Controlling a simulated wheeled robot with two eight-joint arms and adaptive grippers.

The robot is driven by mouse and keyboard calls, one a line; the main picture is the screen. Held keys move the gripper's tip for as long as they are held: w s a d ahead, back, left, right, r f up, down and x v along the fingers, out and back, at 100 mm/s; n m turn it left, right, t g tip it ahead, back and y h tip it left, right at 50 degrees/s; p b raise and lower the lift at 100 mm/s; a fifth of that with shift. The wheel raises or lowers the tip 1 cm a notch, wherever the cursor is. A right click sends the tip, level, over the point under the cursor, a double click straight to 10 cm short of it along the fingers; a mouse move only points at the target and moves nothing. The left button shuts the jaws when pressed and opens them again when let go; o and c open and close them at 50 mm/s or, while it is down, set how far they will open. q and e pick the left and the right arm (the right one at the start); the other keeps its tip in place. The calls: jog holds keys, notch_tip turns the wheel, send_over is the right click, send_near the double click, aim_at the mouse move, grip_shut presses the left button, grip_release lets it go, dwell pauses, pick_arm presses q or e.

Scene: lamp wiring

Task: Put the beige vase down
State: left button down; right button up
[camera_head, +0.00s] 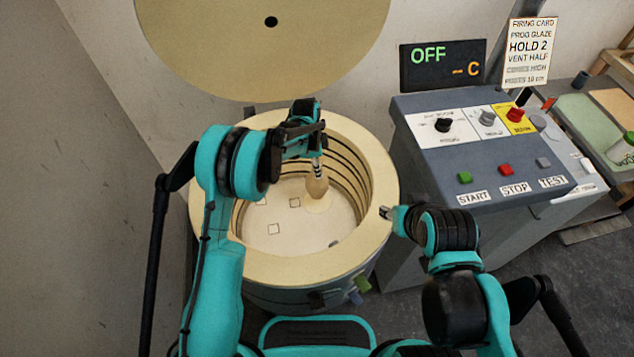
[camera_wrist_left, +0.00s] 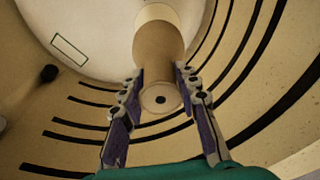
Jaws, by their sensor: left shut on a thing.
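The beige vase (camera_head: 317,186) is inside the round kiln (camera_head: 371,233), toward the right of its chamber. It looks upright, near a pale round spot on the kiln floor (camera_head: 290,235). I cannot tell whether its base touches the floor. My left gripper (camera_head: 317,165) reaches down into the kiln from above and is shut on the vase's upper part. In the left wrist view the vase (camera_wrist_left: 160,60) sits between the two fingers of the gripper (camera_wrist_left: 160,85). My right gripper (camera_head: 386,212) is over the kiln's right rim, empty; its jaw opening is too small to tell.
The kiln lid (camera_head: 265,45) stands open behind the chamber. Small marked squares (camera_head: 274,229) lie on the kiln floor. A control box (camera_head: 480,150) with START, STOP and TEST buttons stands right, below a display reading OFF (camera_head: 442,64) and a firing card (camera_head: 530,50).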

pick_arm(q)
notch_tip(320, 180, down, 5)
jog(key=shift+f+b, duration=0.1)
jog(key=shift+b, duration=0.8)
jog(key=shift+f, duration=0.15)
jog(key=c, duration=1.1)
grip_release()
